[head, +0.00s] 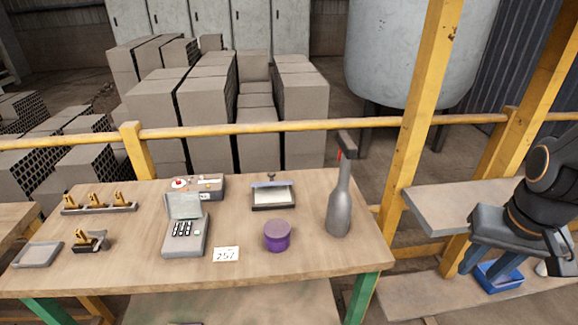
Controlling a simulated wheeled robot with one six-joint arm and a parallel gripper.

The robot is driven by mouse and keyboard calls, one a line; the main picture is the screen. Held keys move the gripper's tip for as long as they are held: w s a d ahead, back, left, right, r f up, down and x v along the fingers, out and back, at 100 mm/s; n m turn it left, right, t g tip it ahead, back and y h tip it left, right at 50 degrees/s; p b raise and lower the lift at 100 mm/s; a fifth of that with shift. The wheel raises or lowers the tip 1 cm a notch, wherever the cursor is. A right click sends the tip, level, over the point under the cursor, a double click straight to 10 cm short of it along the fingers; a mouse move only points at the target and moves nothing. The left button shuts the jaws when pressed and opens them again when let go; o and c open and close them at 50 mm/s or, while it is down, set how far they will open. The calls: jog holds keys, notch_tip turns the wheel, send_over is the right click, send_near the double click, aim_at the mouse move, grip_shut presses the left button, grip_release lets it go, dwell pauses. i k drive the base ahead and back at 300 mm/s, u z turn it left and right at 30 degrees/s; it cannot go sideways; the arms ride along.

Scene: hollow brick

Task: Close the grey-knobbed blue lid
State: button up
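A small dark box (273,207) with a pale interior stands toward the back of the wooden table, right of centre. A thin bluish lid (272,184) shows along its back edge and appears raised. A small dark knob (271,175) sticks up behind that edge. The box's pale inside is visible from above, so it is open. My gripper (489,268) is at the far right, beyond the table's right edge and well away from the box. Its two fingers point down, apart, with nothing visible between them.
A yellow post (420,110) and rail stand behind. A blue bin (499,279) is under my gripper.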

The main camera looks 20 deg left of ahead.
aim_at(272, 182)
jog(key=z, duration=1.95)
jog(key=k, duration=0.85)
jog(key=u, duration=1.95)
jog(key=i, duration=0.5)
jog(key=z, duration=0.1)
